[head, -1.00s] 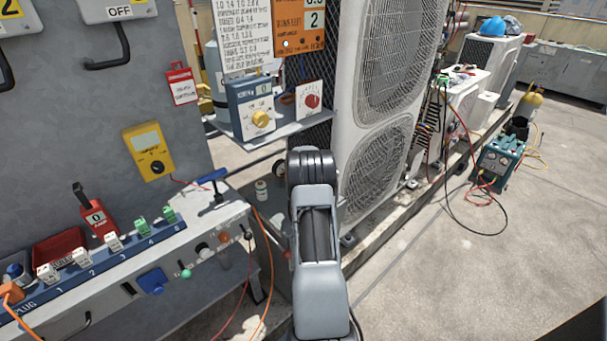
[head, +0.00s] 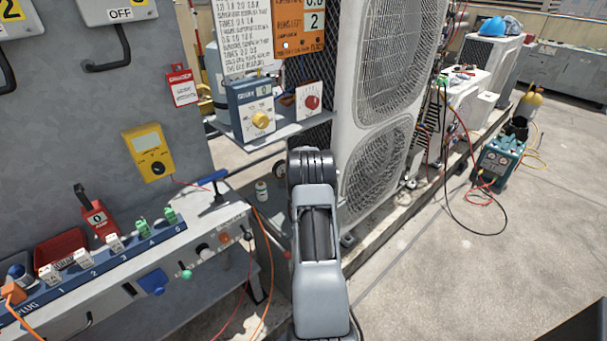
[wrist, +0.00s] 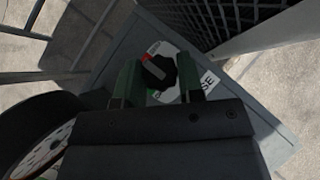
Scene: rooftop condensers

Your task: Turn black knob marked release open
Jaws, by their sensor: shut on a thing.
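The black knob (wrist: 160,71) shows in the wrist view, with a red mark on its upper left side. It sits on a round white plate (wrist: 181,90) with red and green marks at its edge and letters ending in "SE" at its right. My gripper (wrist: 159,79) has its two green fingers on either side of the knob and is shut on it. The gripper's body covers the lower part of the plate. In the head view my arm hides the gripper and the knob.
A grey panel (wrist: 262,139) lies under the plate, with dark mesh (wrist: 207,18) close above it. A dial (wrist: 42,152) is at lower left.

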